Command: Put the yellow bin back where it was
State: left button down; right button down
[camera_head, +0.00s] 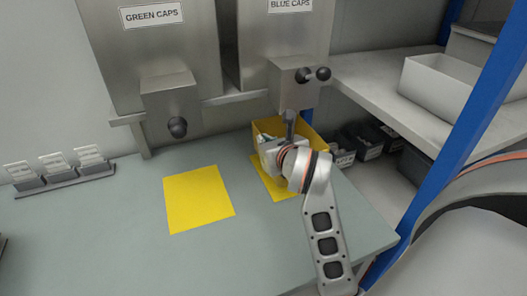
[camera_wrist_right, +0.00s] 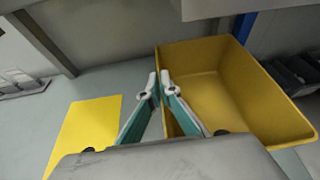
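The yellow bin (camera_head: 312,138) is beneath the blue caps dispenser, near the table's right end and partly hidden by my right arm. In the right wrist view the bin (camera_wrist_right: 235,95) looks empty. My right gripper (camera_wrist_right: 158,80) has its fingertips close together at the bin's left wall, one on each side of it, and appears shut on that wall. In the head view the right gripper (camera_head: 268,142) is seen from above at the bin's near left side. Whether the bin touches the table is hidden. My left gripper is out of view.
A yellow square (camera_head: 198,198) lies bare on the table (camera_head: 110,235); another (camera_head: 268,184) shows partly below my right gripper. The green caps dispenser (camera_head: 150,50) and blue caps dispenser (camera_head: 285,45) hang above. A blue post (camera_head: 455,130) and dark small bins (camera_head: 365,140) are right.

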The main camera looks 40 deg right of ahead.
notch_tip(320, 180, down, 3)
jog(key=shift+r+b, duration=0.1)
jog(key=shift+b, duration=0.3)
jog(key=shift+f, duration=0.4)
jog(key=shift+r, duration=0.1)
jog(key=shift+f, duration=0.2)
jog(key=c, duration=2.3)
grip_release()
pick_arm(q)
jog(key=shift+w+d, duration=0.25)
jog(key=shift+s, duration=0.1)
